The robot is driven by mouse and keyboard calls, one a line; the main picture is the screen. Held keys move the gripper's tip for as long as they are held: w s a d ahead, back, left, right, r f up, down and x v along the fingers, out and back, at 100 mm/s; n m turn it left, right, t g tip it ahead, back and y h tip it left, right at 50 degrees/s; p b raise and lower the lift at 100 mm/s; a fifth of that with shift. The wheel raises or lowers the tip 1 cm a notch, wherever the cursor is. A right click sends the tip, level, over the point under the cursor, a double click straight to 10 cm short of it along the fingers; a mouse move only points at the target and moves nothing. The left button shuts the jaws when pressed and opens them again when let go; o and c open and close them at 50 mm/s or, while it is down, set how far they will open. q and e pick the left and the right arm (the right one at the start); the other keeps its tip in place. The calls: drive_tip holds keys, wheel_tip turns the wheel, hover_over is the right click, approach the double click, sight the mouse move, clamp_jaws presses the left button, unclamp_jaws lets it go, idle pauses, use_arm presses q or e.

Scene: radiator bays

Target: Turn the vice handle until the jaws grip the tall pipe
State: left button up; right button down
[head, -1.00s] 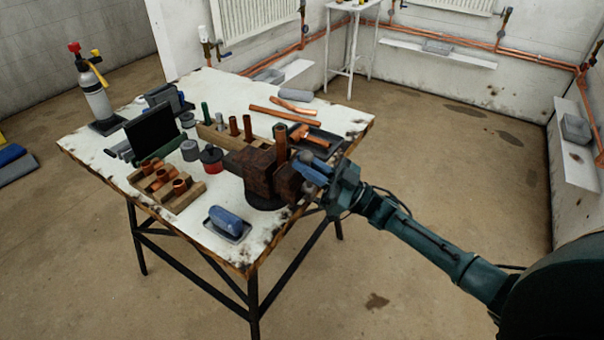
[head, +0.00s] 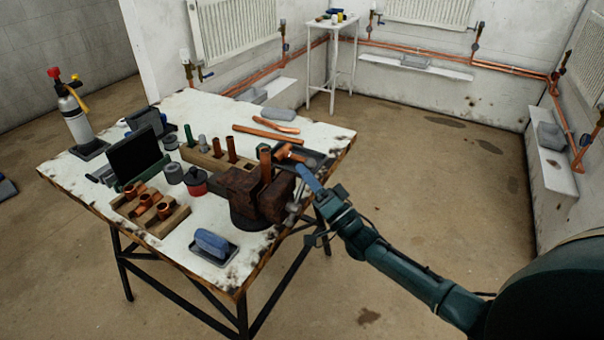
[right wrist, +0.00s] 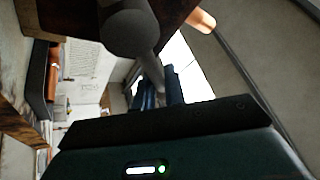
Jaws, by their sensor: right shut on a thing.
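The rusty brown vice (head: 240,190) sits at the near right edge of the workbench (head: 190,250). The tall copper pipe (head: 265,163) stands upright between its jaws; I cannot tell whether both jaws touch it. The grey vice handle (head: 293,208) is at the vice's right end, partly hidden by my right gripper (head: 309,180). In the right wrist view the handle (right wrist: 130,30) shows as a bar with a thick round end, running down between the blue fingers of my right gripper (right wrist: 157,92), which are shut on it. My left gripper is not in view.
A dark tray (head: 315,160) with a copper fitting lies just behind the handle. A wooden block (head: 205,160) with upright pipes, a fitting rack (head: 165,222) and a blue brush (head: 211,243) share the bench. Open floor lies to the right.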

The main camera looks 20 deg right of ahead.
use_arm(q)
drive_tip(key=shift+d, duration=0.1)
use_arm(e)
drive_tip(key=m+h, duration=0.1)
drive_tip(key=d+f+m, duration=0.1)
drive_tip(key=m+h, duration=0.1)
drive_tip(key=shift+w+d+f+m+h, duration=0.25)
drive_tip(key=shift+f+m+h, duration=0.05)
drive_tip(key=shift+f+m, duration=0.1)
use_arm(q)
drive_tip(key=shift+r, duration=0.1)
use_arm(e)
drive_tip(key=c, duration=1.9)
unclamp_jaws()
drive_tip(key=shift+c, duration=0.2)
drive_tip(key=o, duration=0.5)
drive_tip(key=shift+s+d+r, duration=0.15)
drive_tip(key=shift+s+d, duration=0.05)
drive_tip(key=shift+c, duration=0.2)
drive_tip(key=shift+w+a, duration=0.1)
drive_tip(key=shift+a, duration=0.05)
use_arm(q)
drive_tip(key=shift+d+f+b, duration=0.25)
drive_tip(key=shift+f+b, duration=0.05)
drive_tip(key=shift+b, duration=0.4)
use_arm(e)
drive_tip(key=v, duration=1.3)
